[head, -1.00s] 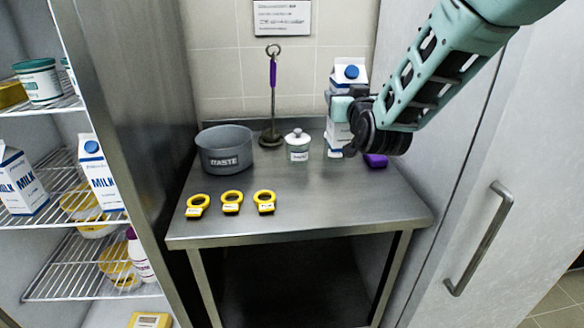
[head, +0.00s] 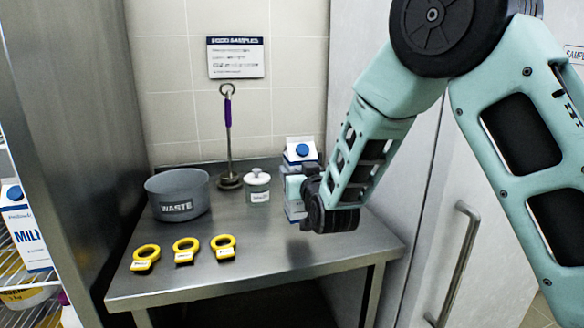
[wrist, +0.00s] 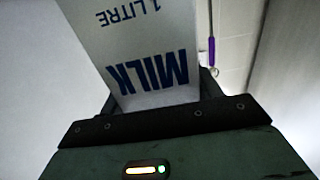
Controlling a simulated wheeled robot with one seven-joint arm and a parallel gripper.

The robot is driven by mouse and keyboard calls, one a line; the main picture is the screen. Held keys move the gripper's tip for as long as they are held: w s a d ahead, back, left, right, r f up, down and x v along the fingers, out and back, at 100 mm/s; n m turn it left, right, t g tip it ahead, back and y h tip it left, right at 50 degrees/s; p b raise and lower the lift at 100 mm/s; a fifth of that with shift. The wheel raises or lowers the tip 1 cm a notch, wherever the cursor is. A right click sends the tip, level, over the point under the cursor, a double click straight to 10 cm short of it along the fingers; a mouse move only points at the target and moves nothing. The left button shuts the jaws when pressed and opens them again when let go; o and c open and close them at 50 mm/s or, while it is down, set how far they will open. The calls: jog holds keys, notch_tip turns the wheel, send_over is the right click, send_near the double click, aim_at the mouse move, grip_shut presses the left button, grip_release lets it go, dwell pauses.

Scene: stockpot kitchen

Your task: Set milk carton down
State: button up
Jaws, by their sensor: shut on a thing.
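The milk carton (head: 300,153) is white and blue with a blue cap and stands upright at the back right of the steel table (head: 250,262). My gripper (head: 296,187) is shut on it from the right, and the arm hides part of its side. In the wrist view the carton's MILK and 1 LITRE lettering (wrist: 145,50) fills the space ahead of the gripper. The carton's base is at about table height, but I cannot tell whether it touches the top.
A lidded jar (head: 257,187) stands just left of the carton. Further left are a grey WASTE pot (head: 178,195) and a purple-handled ladle on a stand (head: 228,130). Three yellow rings (head: 185,250) lie at the front. A fridge shelf with milk (head: 25,225) is far left.

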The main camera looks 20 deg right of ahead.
jog(key=shift+f, duration=2.6)
jog(key=o, duration=1.8)
jog(key=shift+f, duration=0.15)
